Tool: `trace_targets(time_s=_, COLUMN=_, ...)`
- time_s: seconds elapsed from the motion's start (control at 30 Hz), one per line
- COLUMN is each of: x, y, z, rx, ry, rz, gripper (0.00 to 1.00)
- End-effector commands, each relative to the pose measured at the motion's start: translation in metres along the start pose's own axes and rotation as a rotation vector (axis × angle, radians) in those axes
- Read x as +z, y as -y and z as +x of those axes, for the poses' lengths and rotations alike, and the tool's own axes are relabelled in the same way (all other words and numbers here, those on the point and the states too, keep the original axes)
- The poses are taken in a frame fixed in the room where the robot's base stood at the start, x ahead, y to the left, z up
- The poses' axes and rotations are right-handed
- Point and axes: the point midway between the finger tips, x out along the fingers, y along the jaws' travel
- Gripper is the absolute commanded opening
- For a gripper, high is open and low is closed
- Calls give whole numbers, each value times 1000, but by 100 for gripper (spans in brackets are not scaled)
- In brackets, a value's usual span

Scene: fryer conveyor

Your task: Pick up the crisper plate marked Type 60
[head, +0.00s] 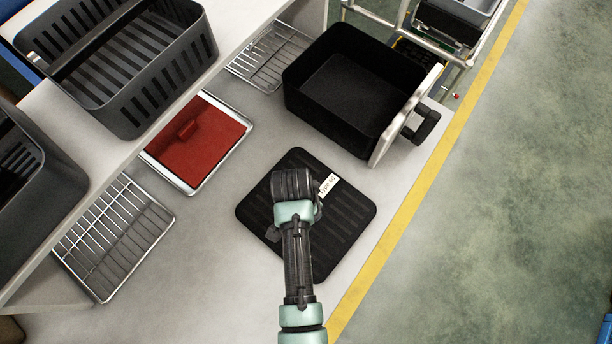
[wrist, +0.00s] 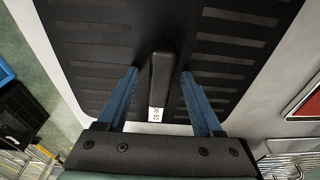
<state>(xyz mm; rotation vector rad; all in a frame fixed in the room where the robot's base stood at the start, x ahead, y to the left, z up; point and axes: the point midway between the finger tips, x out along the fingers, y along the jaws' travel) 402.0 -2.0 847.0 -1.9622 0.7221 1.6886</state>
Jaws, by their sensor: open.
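The crisper plate (head: 345,222) is a black, rounded square plate with rows of slots, lying flat on the grey worktop in the head view. Its white label (head: 328,185) reads Type 60. In the wrist view the plate (wrist: 225,50) fills the upper part, with a raised black handle (wrist: 161,80) at its middle and the label (wrist: 156,114) at the handle's near end. My gripper (wrist: 159,74) is open, its two blue fingers on either side of the handle with a gap at each side. In the head view my arm hides the handle and fingers.
A black fryer drawer (head: 350,90) stands just behind the plate. A red plate on a metal tray (head: 222,170) lies to the left. Wire racks (head: 115,235) and grey slotted baskets (head: 130,60) are further left. A yellow line (head: 425,180) runs along the right.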

Motion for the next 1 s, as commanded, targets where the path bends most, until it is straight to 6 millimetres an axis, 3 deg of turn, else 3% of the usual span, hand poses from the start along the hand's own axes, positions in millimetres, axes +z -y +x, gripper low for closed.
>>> trace_targets(time_s=0.17, x=0, y=0, z=0, rx=0, ry=0, rz=0, gripper=66)
trace_targets(time_s=0.53, x=0, y=0, z=0, rx=0, ry=0, rz=0, gripper=0)
trace_targets(time_s=1.0, x=-1, y=0, z=-3, rx=-1, ry=-1, rz=0, gripper=0)
